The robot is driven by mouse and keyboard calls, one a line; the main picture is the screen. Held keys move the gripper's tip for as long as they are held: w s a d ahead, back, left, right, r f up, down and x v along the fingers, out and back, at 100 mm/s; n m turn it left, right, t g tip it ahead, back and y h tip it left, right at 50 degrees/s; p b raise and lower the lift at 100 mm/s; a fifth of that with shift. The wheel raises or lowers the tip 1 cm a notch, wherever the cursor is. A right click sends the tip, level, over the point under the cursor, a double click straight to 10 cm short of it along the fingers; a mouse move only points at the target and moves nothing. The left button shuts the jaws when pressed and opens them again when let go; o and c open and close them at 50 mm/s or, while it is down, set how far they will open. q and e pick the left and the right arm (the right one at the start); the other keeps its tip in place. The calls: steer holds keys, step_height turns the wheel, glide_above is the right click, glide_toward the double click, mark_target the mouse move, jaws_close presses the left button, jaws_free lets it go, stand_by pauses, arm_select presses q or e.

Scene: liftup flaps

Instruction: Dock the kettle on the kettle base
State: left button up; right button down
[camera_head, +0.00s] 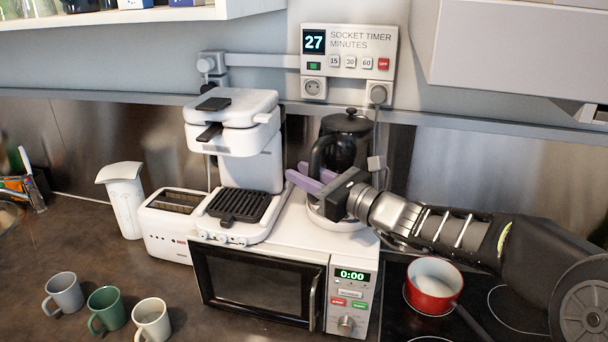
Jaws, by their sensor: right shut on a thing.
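The kettle (345,138), with a dark glass body, black lid and black curved handle, is above the right part of the microwave top. My right gripper (303,179), with purple fingers, is at the lower part of the handle and shut on the kettle. The kettle looks upright. The round white kettle base (337,220) is on the microwave top, below the gripper. My gripper and wrist hide the kettle's lower part, so I cannot tell whether it touches the base. My left gripper is not in view.
A white grill machine (238,170) is left of the kettle, with a toaster (166,238) and white jug (124,205) further left. The microwave (262,282) is below. A red pot (433,284) is on the hob at right. Several mugs (107,308) stand at front left.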

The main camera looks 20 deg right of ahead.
steer(key=shift+f+b, duration=0.4)
steer(key=shift+b, duration=0.3)
stand_by(0.6)
steer(key=c, duration=1.5)
jaws_free()
steer(key=shift+v, duration=1.15)
steer(key=p+v, duration=0.1)
steer(key=v, duration=0.7)
steer(key=shift+s+d+f, duration=0.1)
steer(key=shift+s+f, duration=0.05)
steer(key=shift+s, duration=0.25)
